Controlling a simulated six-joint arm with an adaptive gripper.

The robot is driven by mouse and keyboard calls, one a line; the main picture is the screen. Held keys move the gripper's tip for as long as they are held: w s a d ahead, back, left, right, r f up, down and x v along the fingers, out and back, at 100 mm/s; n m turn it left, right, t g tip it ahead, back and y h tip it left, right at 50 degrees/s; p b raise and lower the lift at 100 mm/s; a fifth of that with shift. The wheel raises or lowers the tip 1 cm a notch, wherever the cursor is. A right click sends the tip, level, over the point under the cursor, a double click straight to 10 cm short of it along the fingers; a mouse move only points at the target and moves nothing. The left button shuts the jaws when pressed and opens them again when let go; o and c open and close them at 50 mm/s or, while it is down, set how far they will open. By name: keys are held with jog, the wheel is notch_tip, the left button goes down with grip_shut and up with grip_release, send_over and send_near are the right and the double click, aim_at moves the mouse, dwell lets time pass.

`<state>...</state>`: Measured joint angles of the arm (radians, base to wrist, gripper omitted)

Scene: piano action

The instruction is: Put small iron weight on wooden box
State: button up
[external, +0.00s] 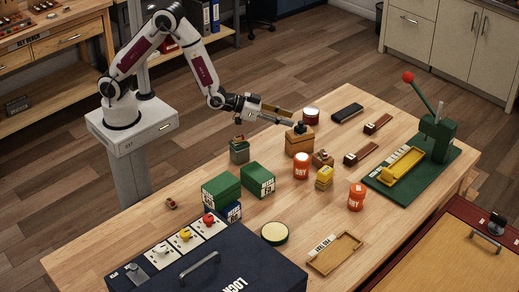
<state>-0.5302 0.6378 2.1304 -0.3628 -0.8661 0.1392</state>
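The wooden box (299,145) stands near the middle of the table, toward its back edge. A small dark piece (300,128) that looks like the iron weight rests on top of the box; it is too small to make out in detail. My gripper (287,116) reaches in from the left, just above and to the left of the dark piece. Its two fingers look spread apart, with nothing visible between them. I cannot tell whether a fingertip touches the dark piece.
A red jar (310,116) stands behind the box; an orange tin (301,166) and a small brown block (323,158) stand in front. Green boxes (258,180) and a grey-green container (239,151) are to the left. A green lever press (437,135) stands at right. The front-left tabletop is partly clear.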

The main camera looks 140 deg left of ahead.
jog(key=v, duration=0.7)
jog(key=shift+d, duration=0.15)
jog(key=shift+s+r, duration=0.1)
dwell(0.7)
jog(key=s+d+r+m+h, duration=0.15)
jog(key=d+r+h, duration=0.3)
jog(key=d, duration=0.65)
jog(key=s+d+r+m+h, duration=0.1)
jog(key=d+r+m+h, duration=0.35)
jog(key=d, duration=0.75)
jog(key=s+d+r+m+g, duration=0.1)
jog(key=s+d, duration=0.3)
jog(key=s, duration=0.4)
jog(key=s+d+r+m+g, duration=0.1)
jog(key=s+d, duration=0.2)
jog(key=s, duration=0.5)
jog(key=s+d+r+m+g+h, duration=0.1)
jog(key=s+d, duration=0.3)
jog(key=s, duration=0.4)
jog(key=shift+d+r+g, duration=0.3)
jog(key=shift+r+g, duration=0.1)
jog(key=shift+g, duration=0.1)
